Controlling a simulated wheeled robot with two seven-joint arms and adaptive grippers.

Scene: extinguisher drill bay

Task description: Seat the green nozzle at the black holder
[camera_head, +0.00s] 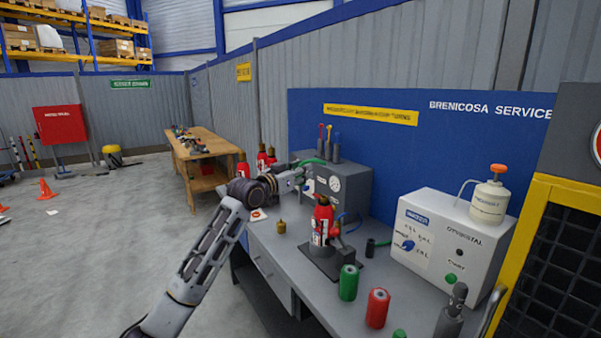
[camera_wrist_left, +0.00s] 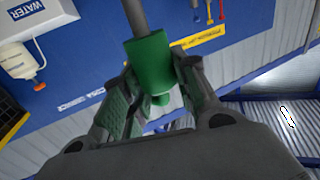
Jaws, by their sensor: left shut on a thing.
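My left gripper (camera_head: 302,178) is at the back of the bench, in front of the grey gauge box. In the left wrist view my left gripper (camera_wrist_left: 152,95) is shut on the green nozzle (camera_wrist_left: 150,62), a green cylinder with a grey stem or hose running from its upper end. A green piece (camera_head: 309,162) shows just above the gripper in the head view; I cannot tell if it is the nozzle. My right gripper is not in view.
A red extinguisher (camera_head: 323,222) stands on a dark base mid-bench. The gauge box (camera_head: 345,190) is behind it. A white control box (camera_head: 450,242) with a bottle on top is to the right. Green (camera_head: 348,283) and red (camera_head: 377,308) cylinders stand near the front.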

